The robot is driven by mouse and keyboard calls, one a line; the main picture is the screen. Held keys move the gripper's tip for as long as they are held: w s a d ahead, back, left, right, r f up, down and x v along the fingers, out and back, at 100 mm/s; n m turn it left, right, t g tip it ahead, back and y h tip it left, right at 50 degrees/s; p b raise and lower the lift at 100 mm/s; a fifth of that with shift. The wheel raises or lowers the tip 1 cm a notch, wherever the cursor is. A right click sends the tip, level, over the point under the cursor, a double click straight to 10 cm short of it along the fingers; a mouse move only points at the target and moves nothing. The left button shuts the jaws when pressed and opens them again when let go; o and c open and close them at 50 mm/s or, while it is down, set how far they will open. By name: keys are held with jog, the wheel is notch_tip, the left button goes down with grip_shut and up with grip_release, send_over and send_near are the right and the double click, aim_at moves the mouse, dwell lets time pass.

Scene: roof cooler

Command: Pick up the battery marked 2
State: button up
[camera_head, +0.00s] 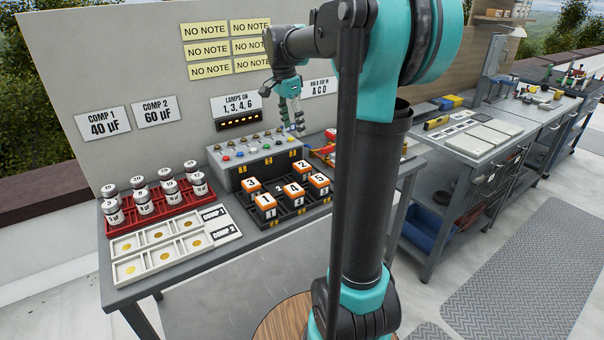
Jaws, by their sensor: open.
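Several orange and white batteries with numbers on their white tops stand in a black tray (284,213) on the near table. The battery that seems to be marked 2 (303,167) is in the tray's back row, towards the right. Batteries that read 3 (252,185), 1 (265,203), 4 (293,190) and 5 (319,181) stand around it. A small 2 also seems to show on the tray between them. My gripper (292,120) is open and empty, fingers pointing down, above the control box and behind and above the batteries.
A grey control box (252,155) with coloured buttons stands right behind the tray. A red rack of jars (153,207) and a white compartment tray (161,250) are on the left. An upright panel (150,60) backs the table. My arm hides part of the right side.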

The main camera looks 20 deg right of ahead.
aim_at(302, 165)
jog(key=d+f, duration=0.1)
jog(key=f, duration=0.4)
jog(key=d+f, duration=0.1)
jog(key=f, duration=0.5)
jog(key=d+f, duration=0.1)
jog(key=f, duration=0.5)
jog(key=shift+w, duration=0.3)
jog(key=c, duration=1.2)
jog(key=shift+r, duration=0.1)
